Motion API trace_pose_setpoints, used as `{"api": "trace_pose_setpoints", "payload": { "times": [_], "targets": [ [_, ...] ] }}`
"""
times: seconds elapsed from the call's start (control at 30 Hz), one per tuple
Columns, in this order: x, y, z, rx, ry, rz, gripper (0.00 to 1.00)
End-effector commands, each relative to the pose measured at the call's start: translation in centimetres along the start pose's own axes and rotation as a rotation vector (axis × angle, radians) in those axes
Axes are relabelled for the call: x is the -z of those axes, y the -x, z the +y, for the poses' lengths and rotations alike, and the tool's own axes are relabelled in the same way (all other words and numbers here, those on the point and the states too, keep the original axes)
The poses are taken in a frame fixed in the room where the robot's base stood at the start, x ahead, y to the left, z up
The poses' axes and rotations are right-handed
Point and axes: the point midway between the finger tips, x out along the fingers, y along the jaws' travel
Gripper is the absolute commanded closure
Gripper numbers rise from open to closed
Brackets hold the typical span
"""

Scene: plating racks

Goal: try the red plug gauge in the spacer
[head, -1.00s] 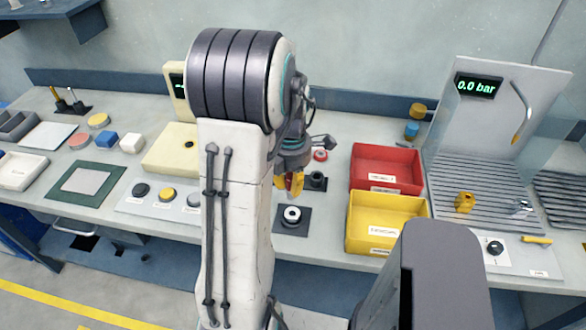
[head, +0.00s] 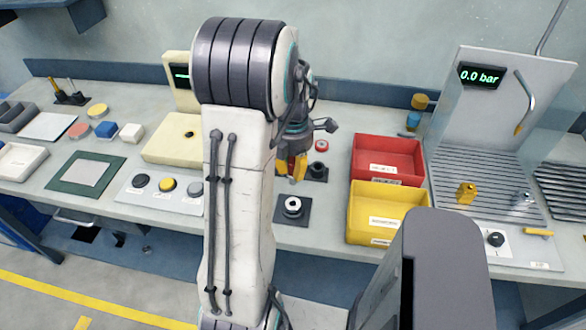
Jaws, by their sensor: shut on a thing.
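My gripper (head: 291,176) has yellow-orange fingers and hangs in the middle of the view, to the right of my own arm. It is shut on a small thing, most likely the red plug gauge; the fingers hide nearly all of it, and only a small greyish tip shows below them. The spacer (head: 293,205), a pale ring with a dark centre, sits on a black square base just below the gripper in the picture. The held thing appears apart from the spacer, above and behind it.
A black block with a round socket (head: 317,170) and a red ring (head: 321,146) lie close to the gripper's right. A red bin (head: 421,170) and a yellow bin (head: 375,225) stand farther right. A button panel (head: 135,193) is to the left.

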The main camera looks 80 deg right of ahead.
Motion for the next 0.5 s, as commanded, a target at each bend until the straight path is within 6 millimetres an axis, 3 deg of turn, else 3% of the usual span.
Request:
{"api": "trace_pose_setpoints", "payload": {
  "times": [0.5],
  "targets": [
    [0.0, -4.1, 0.0, 0.001, 0.000, 0.001, 1.00]
  ]
}}
